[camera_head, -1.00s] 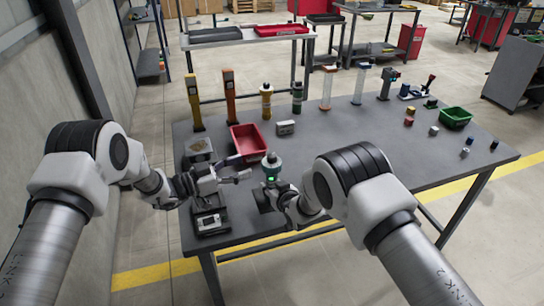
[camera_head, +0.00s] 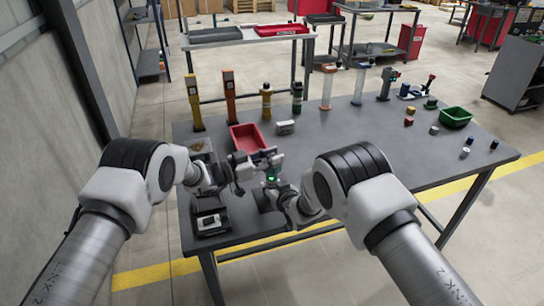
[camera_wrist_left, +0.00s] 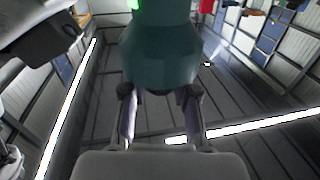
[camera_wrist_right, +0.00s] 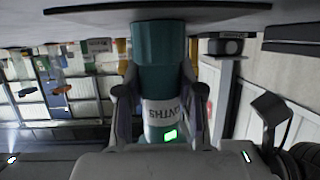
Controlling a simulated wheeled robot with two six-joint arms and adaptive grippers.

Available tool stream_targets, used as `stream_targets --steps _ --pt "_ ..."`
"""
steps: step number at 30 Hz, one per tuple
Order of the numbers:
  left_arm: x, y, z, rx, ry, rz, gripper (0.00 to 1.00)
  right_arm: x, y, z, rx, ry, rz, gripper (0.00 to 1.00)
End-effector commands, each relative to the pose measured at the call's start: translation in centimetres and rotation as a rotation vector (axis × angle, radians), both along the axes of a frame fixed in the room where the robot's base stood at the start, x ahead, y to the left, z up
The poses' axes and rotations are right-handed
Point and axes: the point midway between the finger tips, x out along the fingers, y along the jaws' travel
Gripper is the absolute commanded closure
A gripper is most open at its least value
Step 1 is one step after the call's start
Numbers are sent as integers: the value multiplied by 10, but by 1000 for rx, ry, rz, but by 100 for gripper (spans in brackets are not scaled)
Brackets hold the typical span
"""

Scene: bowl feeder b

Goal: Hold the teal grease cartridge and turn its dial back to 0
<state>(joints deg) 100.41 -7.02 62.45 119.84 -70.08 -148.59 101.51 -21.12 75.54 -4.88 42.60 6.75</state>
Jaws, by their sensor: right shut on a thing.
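The teal grease cartridge (camera_head: 273,173) is upright above the near part of the workbench. My right gripper (camera_wrist_right: 165,95) is shut on its body; the right wrist view shows the cartridge (camera_wrist_right: 152,48), a pale lettered band and a lit green display between the fingers. My left gripper (camera_head: 265,156) is at the cartridge's top in the head view. In the left wrist view its fingers (camera_wrist_left: 160,95) are spread, with the faceted teal dial end (camera_wrist_left: 160,55) between and beyond the tips. I cannot tell whether they touch it. The dial's number is not readable.
A red bin (camera_head: 248,138) stands just behind the grippers. A black device (camera_head: 210,217) sits at the near left of the workbench (camera_head: 345,155). Upright tools line the back edge. A green bin (camera_head: 456,117) and small blocks lie at the right; the bench middle is clear.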

Motion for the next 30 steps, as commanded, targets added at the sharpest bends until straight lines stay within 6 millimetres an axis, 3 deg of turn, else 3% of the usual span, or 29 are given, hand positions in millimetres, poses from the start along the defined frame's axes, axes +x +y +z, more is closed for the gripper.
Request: stream_targets --steps 5,18,28,29,30 --pt "1 0 0 0 -3 -13 100 -3 0 -5 -4 9 1 100" --pt "1 0 1 -4 -6 -265 100 -3 1 -4 -5 9 4 100" --pt "0 0 1 -3 -3 -278 100 -3 0 -5 -5 10 3 100" --pt "0 0 1 -3 -3 -278 61 -3 0 -5 -5 10 3 100" --pt "0 0 1 -3 -3 -278 47 -3 0 -5 -5 10 3 100"
